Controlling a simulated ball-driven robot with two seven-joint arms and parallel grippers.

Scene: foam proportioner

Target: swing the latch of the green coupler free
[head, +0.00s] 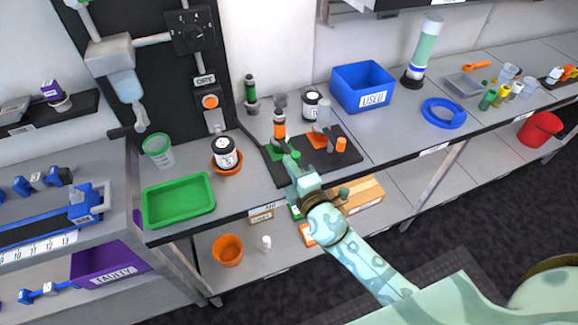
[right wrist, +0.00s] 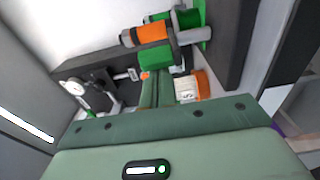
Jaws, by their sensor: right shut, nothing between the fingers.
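The green coupler (head: 275,153) stands on a black mat at the bench's front, with an upright orange and grey cylinder (head: 279,128) at it. In the right wrist view the coupler's green parts (right wrist: 155,57) and the orange cylinder (right wrist: 152,34) lie just beyond the fingers. I cannot clearly make out its latch. My right gripper (head: 291,160) is shut and empty, close to the coupler's front right side in the head view. Its fingers (right wrist: 157,92) show in the wrist view; I cannot tell whether they touch the coupler. My left gripper is not in view.
An orange coupler (head: 317,141) and a small orange cap (head: 342,144) share the black mat (head: 345,158). A green tray (head: 178,200), a black-and-white jar (head: 225,155) and a blue bin (head: 362,86) stand around. The bench front between green tray and mat is clear.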

